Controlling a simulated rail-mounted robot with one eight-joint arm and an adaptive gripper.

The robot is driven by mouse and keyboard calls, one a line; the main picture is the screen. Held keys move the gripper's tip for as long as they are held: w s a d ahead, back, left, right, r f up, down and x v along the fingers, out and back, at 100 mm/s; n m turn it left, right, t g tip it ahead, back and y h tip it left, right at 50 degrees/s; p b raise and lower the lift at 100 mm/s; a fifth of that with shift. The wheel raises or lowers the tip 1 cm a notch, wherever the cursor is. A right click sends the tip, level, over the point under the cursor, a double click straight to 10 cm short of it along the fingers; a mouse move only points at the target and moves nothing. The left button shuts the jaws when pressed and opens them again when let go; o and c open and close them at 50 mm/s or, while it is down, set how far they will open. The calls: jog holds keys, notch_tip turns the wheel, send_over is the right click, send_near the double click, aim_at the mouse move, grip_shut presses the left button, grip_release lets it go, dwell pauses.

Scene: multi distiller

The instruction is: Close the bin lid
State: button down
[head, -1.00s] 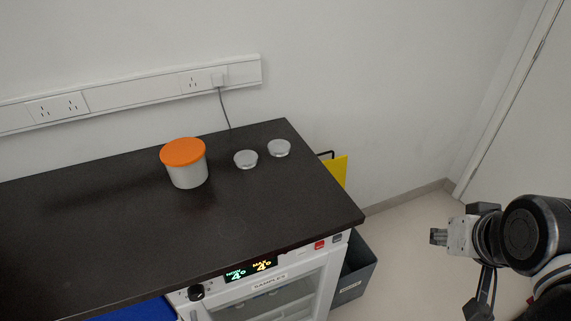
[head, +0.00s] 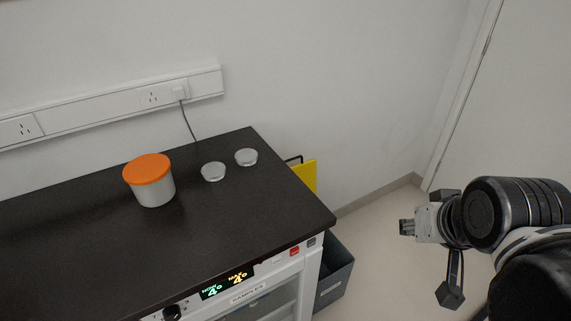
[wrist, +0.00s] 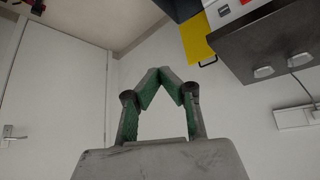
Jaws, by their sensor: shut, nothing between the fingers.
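A dark grey open bin (head: 335,282) stands on the floor against the right side of the bench. A yellow panel (head: 308,174) with a black handle stands upright at its back, near the wall; it looks like the raised bin lid. In the wrist view the yellow panel (wrist: 197,38) is at the top, with part of the dark bin (wrist: 178,7) above it. My gripper (head: 404,227) is right of the bin and bench, apart from both. In the wrist view my gripper (wrist: 161,75) has its green-padded fingertips together, with nothing between them. The bin's inside is mostly hidden.
The dark bench top (head: 215,225) holds an orange-lidded tub (head: 153,182) and two small clear dishes (head: 214,171) (head: 246,157). A white sample fridge (head: 265,287) is under it. A door (wrist: 52,85) is at the right of the room. The floor between bin and door is clear.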

jog(key=w+a+r+n+y+b, duration=0.1)
jog(key=w+a, duration=0.2)
jog(key=w, duration=0.7)
jog(key=w+a+r+n+g, duration=0.15)
jog(key=w+a, duration=0.25)
jog(key=w, duration=0.7)
jog(key=w+a+r+n+y+b, duration=0.1)
jog(key=w+a+r, duration=0.15)
jog(key=w, duration=0.75)
jog(key=w+a+f+n, duration=0.1)
jog(key=w+a+f, duration=0.35)
jog(key=w, duration=0.25)
jog(key=w+a+f+n, duration=0.1)
jog(key=w+a+f, duration=0.2)
jog(key=w+f, duration=0.3)
jog(key=shift+n+g+y, duration=0.3)
jog(key=shift+n+g, duration=0.35)
jog(key=shift+g, duration=0.2)
jog(key=w+a+f+b, duration=0.1)
jog(key=w+a+f, duration=0.2)
jog(key=f, duration=0.4)
jog(key=w+a+f+b, duration=0.1)
jog(key=w+a+f, duration=0.3)
jog(key=w+f, duration=0.2)
jog(key=w+a+f+b, duration=0.1)
jog(key=w+a+f, duration=0.3)
jog(key=f, duration=0.6)
jog(key=shift+w+f, duration=0.25)
jog(key=shift+w, duration=0.2)
jog(key=shift+s, duration=0.15)
